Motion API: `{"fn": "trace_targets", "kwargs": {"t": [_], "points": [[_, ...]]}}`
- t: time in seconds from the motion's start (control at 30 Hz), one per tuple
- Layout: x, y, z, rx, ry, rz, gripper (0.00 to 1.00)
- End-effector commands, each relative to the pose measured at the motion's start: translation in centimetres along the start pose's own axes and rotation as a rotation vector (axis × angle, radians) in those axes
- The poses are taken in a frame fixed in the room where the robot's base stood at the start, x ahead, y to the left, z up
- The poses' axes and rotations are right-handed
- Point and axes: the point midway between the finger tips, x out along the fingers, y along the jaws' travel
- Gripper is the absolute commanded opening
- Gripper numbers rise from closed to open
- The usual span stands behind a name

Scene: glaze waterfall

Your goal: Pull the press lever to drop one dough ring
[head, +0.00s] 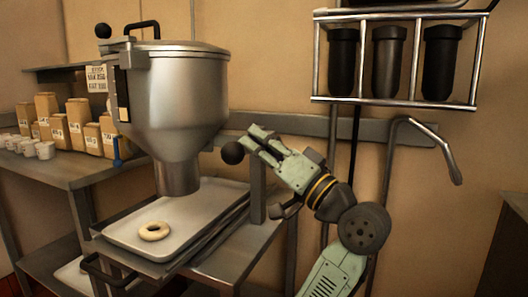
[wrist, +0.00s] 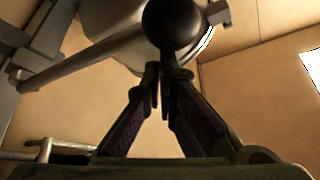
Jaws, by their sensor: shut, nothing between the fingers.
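The press is a steel hopper (head: 188,90) with a nozzle above a metal tray (head: 125,232). One pale dough ring (head: 154,231) lies on the tray below the nozzle. A round black knob (head: 232,153), which looks like the press lever's end, is right of the nozzle. It also shows large in the wrist view (wrist: 174,22), just beyond the fingertips. My gripper (head: 252,138) is at the knob's right side. In the wrist view my gripper (wrist: 160,72) has its fingertips together with nothing between them. Whether they touch the knob is unclear.
A side shelf (head: 75,172) at left holds several paper bags (head: 75,118) and white cups (head: 45,150). Another black ball (head: 103,30) is at the hopper's upper left. A wall rack (head: 395,102) with dark containers and a bent pipe (head: 440,150) are at right.

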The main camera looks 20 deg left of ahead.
Motion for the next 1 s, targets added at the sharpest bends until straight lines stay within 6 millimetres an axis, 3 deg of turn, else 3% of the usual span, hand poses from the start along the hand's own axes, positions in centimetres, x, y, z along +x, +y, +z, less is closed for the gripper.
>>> {"fn": "trace_targets", "kwargs": {"t": [0.03, 0.4, 1.0], "points": [[-0.9, 1.2, 1.8, -0.030, -0.006, -0.014, 0.00], [-2.5, 2.9, 5.0, -0.186, -0.009, -0.101, 0.00], [-2.9, 3.6, 6.0, -0.182, -0.015, -0.101, 0.00]]}}
